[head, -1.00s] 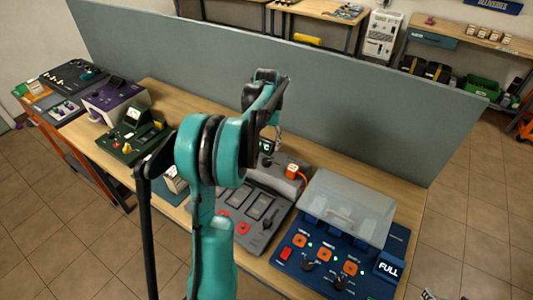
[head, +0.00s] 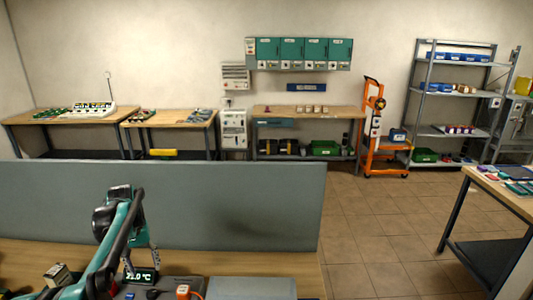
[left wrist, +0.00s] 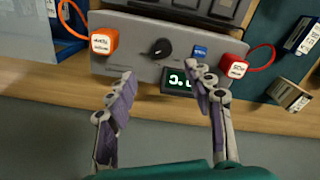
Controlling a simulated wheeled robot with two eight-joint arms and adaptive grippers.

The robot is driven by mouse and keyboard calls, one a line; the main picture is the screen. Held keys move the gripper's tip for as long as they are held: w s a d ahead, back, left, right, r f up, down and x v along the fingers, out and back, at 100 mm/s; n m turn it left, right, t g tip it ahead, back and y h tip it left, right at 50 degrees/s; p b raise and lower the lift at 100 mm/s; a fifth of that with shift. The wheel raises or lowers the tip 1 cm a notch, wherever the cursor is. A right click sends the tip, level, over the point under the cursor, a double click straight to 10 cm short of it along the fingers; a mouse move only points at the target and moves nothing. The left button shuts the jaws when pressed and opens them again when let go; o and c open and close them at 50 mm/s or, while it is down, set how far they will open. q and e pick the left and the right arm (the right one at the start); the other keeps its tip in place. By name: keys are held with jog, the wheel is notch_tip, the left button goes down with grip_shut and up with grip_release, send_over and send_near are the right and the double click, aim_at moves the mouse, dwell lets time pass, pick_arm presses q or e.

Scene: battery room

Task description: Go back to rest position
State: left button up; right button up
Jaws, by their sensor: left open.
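My left gripper (head: 141,262) is over the workbench (head: 230,262) at the lower left of the head view, with its arm bent above it. In the left wrist view the gripper (left wrist: 162,76) has its two fingers spread apart with nothing between them. Beyond the fingertips is a grey device (left wrist: 130,58) with a small lit display (left wrist: 180,86), which also shows in the head view (head: 141,276). The device carries a black knob (left wrist: 160,48), a blue button (left wrist: 200,51), an orange plug (left wrist: 104,41) and a red plug (left wrist: 233,66). My right gripper is not in view.
A grey-green partition (head: 240,210) stands behind the bench. Beyond it are wall tables (head: 310,110), an orange hand truck (head: 372,130) and a shelf rack (head: 455,95). Another table (head: 500,190) is at the right. The tiled floor (head: 380,225) between is open.

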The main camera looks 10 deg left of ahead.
pick_arm(q)
jog(key=s+d+m+t+b, duration=0.2)
jog(key=s+d, duration=0.2)
jog(key=d, duration=0.4)
jog(key=s+d+m+t+b, duration=0.15)
jog(key=s+d, duration=0.25)
jog(key=d, duration=0.5)
jog(key=s+d+f+m+t+b, duration=0.2)
jog(key=s+d+f+t+b, duration=0.1)
jog(key=s+d+f, duration=0.4)
jog(key=s+d, duration=0.2)
jog(key=s, duration=0.1)
jog(key=shift+s+d+f, duration=0.15)
jog(key=shift+s+d, duration=0.2)
jog(key=shift+d, duration=0.05)
